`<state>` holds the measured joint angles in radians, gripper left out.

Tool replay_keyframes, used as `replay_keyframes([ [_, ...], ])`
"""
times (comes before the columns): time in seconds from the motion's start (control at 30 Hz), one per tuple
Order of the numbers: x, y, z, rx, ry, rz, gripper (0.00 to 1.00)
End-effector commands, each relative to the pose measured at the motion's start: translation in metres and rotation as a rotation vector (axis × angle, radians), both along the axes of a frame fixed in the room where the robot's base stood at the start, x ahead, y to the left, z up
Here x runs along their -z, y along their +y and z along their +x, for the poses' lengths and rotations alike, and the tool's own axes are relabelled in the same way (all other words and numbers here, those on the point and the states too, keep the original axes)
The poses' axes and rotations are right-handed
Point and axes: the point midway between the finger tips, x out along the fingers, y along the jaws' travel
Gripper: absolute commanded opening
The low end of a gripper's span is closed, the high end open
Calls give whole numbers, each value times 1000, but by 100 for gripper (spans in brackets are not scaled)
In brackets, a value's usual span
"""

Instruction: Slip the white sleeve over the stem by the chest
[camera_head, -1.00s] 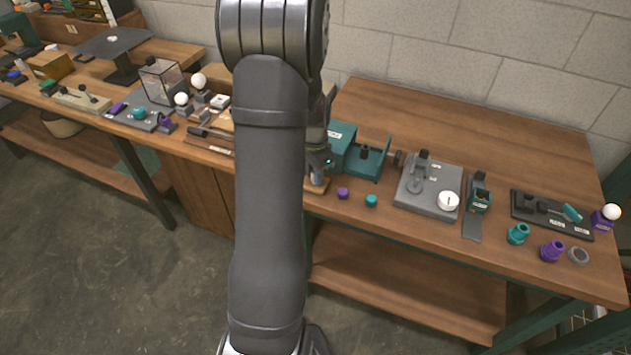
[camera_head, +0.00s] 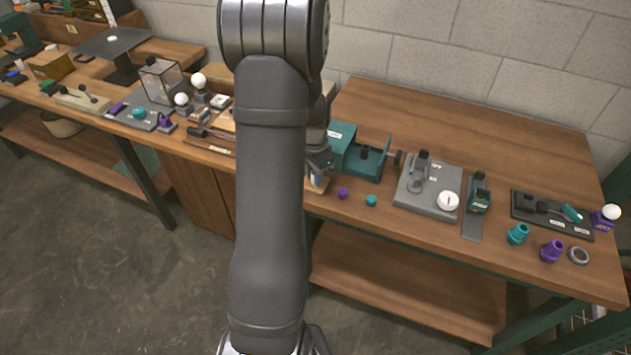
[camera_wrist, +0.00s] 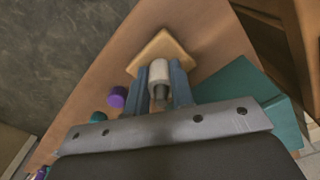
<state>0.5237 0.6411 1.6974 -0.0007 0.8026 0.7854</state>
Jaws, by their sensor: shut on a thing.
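The white sleeve (camera_wrist: 159,71) is between the two blue fingers of my gripper (camera_wrist: 162,82) in the wrist view, and the gripper is shut on it. A tan square base (camera_wrist: 165,46) lies just beyond the sleeve's far end. No stem can be made out; whether the sleeve is around one I cannot tell. In the head view my arm hides most of this spot. Part of my gripper (camera_head: 318,160) shows right of the arm, above the sleeve (camera_head: 319,181) and an edge of the tan base (camera_head: 316,189). I cannot tell which thing is the chest.
A teal box (camera_head: 341,143) with a teal fixture (camera_head: 370,162) stands close behind and right of my gripper. A purple knob (camera_head: 342,193) and a teal knob (camera_head: 371,200) lie near the bench's front edge. The back of the wooden bench (camera_head: 450,120) is clear.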

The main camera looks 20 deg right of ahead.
Motion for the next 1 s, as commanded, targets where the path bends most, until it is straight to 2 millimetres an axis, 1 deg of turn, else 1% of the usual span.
replay_keyframes([
  [0.2,0,0,0,0,0,0,0],
  [0.23,0,0,0,0,0,0,27],
  [0.33,0,0,0,0,0,0,47],
  [0.6,0,0,0,0,0,0,47],
  [0.73,-7,0,0,0,-1,-2,47],
  [0.87,-27,0,1,0,-4,-2,47],
  [0.97,-50,-1,1,0,-5,-3,47],
  [1.0,-61,-1,1,0,-6,-4,47],
])
